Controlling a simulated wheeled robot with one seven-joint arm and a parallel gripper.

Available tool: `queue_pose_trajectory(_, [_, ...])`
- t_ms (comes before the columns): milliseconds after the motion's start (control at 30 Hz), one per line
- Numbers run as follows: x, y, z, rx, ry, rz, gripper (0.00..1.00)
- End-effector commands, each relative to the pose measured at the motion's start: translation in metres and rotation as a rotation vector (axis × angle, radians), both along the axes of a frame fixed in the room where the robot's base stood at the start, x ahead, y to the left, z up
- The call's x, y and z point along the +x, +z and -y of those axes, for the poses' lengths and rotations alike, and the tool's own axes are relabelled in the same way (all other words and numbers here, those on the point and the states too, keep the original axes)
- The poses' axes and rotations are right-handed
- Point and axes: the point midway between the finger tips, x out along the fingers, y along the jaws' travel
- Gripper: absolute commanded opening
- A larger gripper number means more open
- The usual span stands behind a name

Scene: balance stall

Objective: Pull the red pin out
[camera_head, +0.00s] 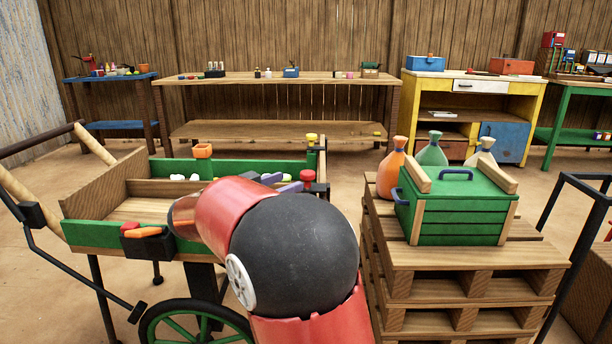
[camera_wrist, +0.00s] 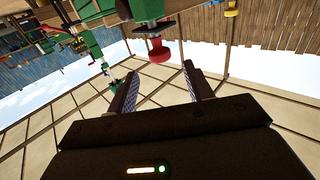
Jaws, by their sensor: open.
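The red pin (camera_head: 306,177) has a round knob head and sits at the right end of the green and wooden cart (camera_head: 90,232). In the wrist view the red pin (camera_wrist: 159,50) shows just beyond my fingertips, roughly in line with the gap between them, on a dark fitting. My gripper (camera_wrist: 160,70) is open, with nothing between its fingers. The pin's shaft is not clear in either view. In the head view my red and black arm covers part of the cart and most of my gripper.
A yellow knob (camera_head: 312,138) stands on the cart's far right corner. An orange cup (camera_head: 202,150) and several small items are on the cart. To the right, stacked pallets (camera_head: 480,258) bear a green crate (camera_head: 455,220) and tied sacks (camera_head: 432,150). Workbenches line the back wall.

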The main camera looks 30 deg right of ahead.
Motion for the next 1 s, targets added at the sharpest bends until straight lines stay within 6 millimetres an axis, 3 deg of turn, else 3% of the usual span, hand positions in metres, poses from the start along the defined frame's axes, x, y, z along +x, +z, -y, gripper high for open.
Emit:
queue_pose_trajectory(500, [0.013,0.001,0.068,-0.003,-0.002,0.005,0.51])
queue_pose_trajectory(867, [0.015,0.0,0.076,-0.002,0.0,0.004,0.51])
queue_pose_trajectory(1000, [0.015,0.0,0.076,-0.002,0.0,0.004,0.36])
